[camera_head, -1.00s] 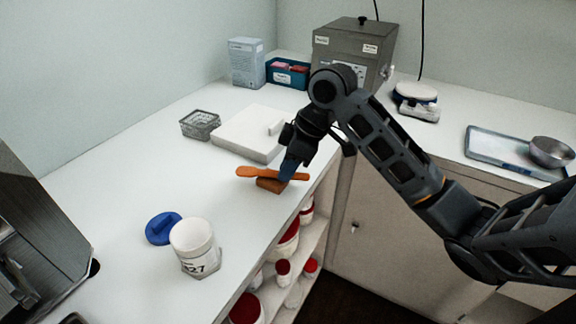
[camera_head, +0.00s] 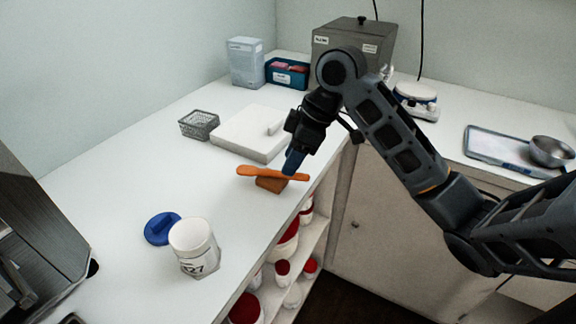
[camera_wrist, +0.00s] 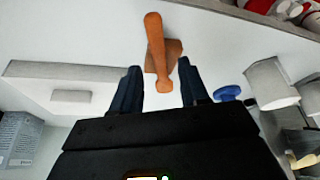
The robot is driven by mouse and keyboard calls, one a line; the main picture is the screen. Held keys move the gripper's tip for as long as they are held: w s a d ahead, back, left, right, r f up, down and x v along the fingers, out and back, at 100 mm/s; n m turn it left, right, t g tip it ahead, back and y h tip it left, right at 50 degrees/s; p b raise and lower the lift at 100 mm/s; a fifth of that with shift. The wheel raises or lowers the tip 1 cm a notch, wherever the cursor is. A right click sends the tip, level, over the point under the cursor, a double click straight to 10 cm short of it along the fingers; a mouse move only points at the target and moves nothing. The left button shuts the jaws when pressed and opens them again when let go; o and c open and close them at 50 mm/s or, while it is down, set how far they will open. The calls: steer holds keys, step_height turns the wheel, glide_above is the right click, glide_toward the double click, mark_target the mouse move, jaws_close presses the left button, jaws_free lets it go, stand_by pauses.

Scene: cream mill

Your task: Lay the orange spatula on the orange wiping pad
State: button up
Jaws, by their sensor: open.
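The orange spatula (camera_head: 258,173) lies across the top of the orange-brown wiping pad (camera_head: 268,185), near the counter's front edge. Its two ends stick out past the pad. In the wrist view the spatula (camera_wrist: 156,50) crosses the pad (camera_wrist: 172,52), which shows on both sides of it. My gripper (camera_head: 291,163) is just above the spatula's right part. Its fingers (camera_wrist: 161,88) are apart in the wrist view, with the spatula's near end between them and no visible grip on it.
A white slab (camera_head: 245,135) and a wire basket (camera_head: 199,124) stand behind. A white tub (camera_head: 193,247) and a blue lid (camera_head: 162,228) are at the front left. Shelves with red-lidded jars (camera_head: 285,243) lie below the counter edge. The left counter is mostly clear.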

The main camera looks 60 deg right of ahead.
steer(key=v, duration=0.9)
